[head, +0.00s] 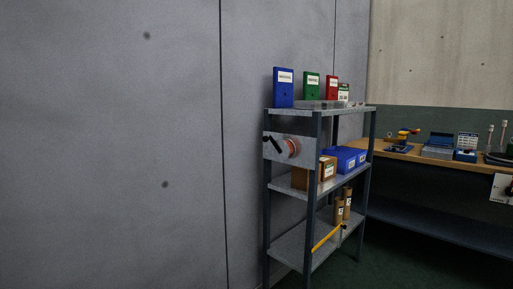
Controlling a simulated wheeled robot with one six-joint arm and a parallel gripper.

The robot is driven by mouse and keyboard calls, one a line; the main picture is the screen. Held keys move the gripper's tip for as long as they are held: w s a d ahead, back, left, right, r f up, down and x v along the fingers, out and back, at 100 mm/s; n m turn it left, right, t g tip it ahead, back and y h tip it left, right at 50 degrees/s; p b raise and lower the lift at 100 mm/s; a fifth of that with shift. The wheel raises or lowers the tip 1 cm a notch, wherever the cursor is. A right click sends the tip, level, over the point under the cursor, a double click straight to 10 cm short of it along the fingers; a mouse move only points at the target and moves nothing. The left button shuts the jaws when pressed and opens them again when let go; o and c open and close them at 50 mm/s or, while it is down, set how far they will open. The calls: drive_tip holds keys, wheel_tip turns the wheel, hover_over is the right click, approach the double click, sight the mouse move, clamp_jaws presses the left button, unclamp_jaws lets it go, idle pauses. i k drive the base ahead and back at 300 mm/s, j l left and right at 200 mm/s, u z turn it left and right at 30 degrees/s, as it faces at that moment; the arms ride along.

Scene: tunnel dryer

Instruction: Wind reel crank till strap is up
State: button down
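A reel (293,148) with a red or orange face is mounted on a grey plate (307,157) at the side of a metal shelf unit, right of centre in the head view. A black crank (273,144) sticks out to the left of the reel. A yellow strap-like strip (326,239) slants across the end of the lowest shelf; I cannot tell whether it is joined to the reel. My gripper is not in view.
The shelf unit (318,113) holds blue, green and red binders on top, a blue bin (345,158) and a cardboard box (327,168) below. A workbench (420,157) with tools stands behind at the right. A grey wall (110,150) fills the left.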

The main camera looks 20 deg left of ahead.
sight(280, 149)
drive_tip(key=i+j, duration=0.1)
drive_tip(key=j, duration=0.5)
drive_tip(key=i+j+z, duration=0.1)
drive_tip(key=j, duration=0.5)
drive_tip(key=i+j, duration=0.1)
drive_tip(key=j, duration=0.5)
